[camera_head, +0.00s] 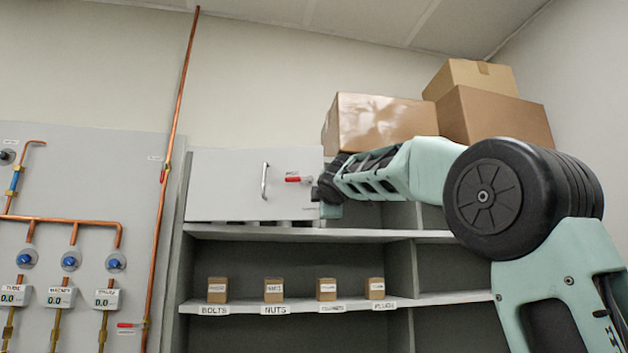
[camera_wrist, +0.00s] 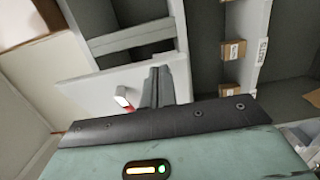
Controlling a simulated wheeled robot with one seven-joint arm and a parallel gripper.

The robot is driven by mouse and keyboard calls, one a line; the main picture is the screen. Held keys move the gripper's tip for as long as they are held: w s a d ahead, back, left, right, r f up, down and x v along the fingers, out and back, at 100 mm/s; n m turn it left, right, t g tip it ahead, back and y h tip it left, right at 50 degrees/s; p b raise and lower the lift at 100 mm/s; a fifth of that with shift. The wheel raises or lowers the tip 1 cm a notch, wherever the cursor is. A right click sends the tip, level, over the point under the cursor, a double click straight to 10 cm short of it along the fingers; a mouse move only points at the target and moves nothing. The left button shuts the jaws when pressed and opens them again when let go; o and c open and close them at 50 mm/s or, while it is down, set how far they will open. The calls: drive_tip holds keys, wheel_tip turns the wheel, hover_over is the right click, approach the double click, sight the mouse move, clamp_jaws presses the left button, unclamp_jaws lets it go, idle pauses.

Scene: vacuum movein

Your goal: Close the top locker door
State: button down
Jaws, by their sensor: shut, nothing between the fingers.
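The top locker door (camera_head: 225,188) is a pale grey panel at the upper left of the shelving unit, with a metal pull handle (camera_head: 265,181) and a red lever (camera_head: 293,179) near its right side. In the wrist view the door (camera_wrist: 85,92) is a pale panel, with open grey framing showing beyond its edge, so it appears not flush. My gripper (camera_head: 322,193) is at the door's right edge in the head view. In the wrist view its dark fingers (camera_wrist: 157,88) are together and empty, over the door beside a red part. Whether they touch it is unclear.
Cardboard boxes (camera_head: 375,124) stand on top of the unit, close above my arm. Several small boxes (camera_head: 273,290) sit on the labelled shelf (camera_head: 250,304) below. A copper pipe (camera_head: 167,190) runs upright left of the door.

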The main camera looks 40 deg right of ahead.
drive_tip(key=w+d+n+t+y+p, duration=0.1)
drive_tip(key=w+d+y+p, duration=0.1)
drive_tip(key=w+d+p, duration=0.5)
drive_tip(key=w+p, duration=0.2)
drive_tip(key=p, duration=0.1)
drive_tip(key=shift+w+d+n+p, duration=0.2)
drive_tip(key=shift+d+n+p, duration=0.05)
drive_tip(key=shift+n+p, duration=0.1)
idle(0.4)
